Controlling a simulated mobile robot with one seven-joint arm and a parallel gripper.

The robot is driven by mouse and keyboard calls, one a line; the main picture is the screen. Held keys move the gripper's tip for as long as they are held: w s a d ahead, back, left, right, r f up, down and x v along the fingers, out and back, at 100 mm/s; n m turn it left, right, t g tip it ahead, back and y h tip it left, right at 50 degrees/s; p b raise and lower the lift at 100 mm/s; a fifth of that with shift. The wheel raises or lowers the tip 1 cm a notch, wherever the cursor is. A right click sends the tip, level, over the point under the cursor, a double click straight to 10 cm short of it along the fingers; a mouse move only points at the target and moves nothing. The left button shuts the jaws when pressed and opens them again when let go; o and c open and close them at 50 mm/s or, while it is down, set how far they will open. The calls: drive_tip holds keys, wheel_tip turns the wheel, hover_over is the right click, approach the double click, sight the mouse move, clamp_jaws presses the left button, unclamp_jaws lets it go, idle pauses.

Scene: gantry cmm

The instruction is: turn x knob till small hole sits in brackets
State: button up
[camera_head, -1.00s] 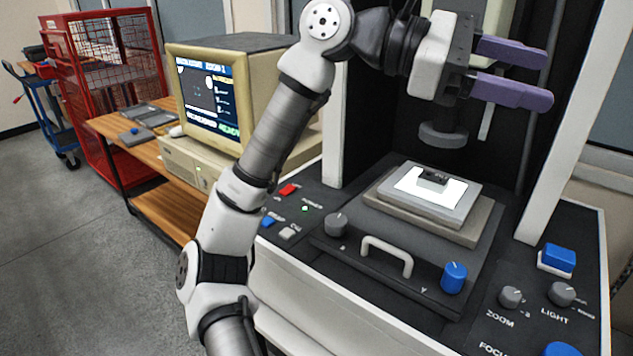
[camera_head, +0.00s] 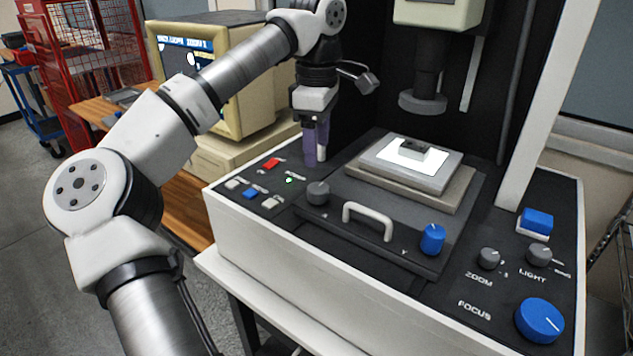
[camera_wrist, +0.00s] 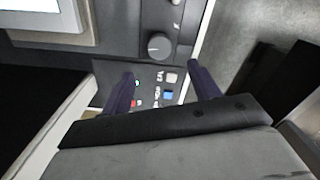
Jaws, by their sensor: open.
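A grey knob (camera_head: 318,192) with a pointer line stands at the left front of the stage; its label is not readable. It also shows in the wrist view (camera_wrist: 159,46). My gripper (camera_head: 315,158) points down, open and empty, above the panel behind and beside this knob. In the wrist view the fingers (camera_wrist: 163,82) are apart, with the knob beyond their tips and not between them. A small dark part (camera_head: 411,150) lies on the lit stage plate (camera_head: 432,167). The monitor screen (camera_head: 170,50) is partly hidden by my arm; its hole and brackets cannot be made out.
A white handle (camera_head: 368,217) and a blue knob (camera_head: 432,238) are right of the grey knob. Red, blue and white buttons (camera_head: 250,194) lie to its left. The lens column (camera_head: 424,88) hangs over the stage. Zoom, light and focus knobs (camera_head: 540,320) are at right.

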sight(318, 187)
wheel_tip(318, 187, down, 9)
drive_tip(key=shift+r, duration=0.1)
idle(0.3)
drive_tip(key=c, duration=1)
drive_tip(key=shift+n, duration=0.4)
drive_tip(key=n, duration=0.4)
drive_tip(key=shift+n, duration=0.4)
drive_tip(key=n+b, duration=0.1)
drive_tip(key=n, duration=0.4)
drive_tip(key=shift+d, duration=0.1)
drive_tip(key=shift+n, duration=0.3)
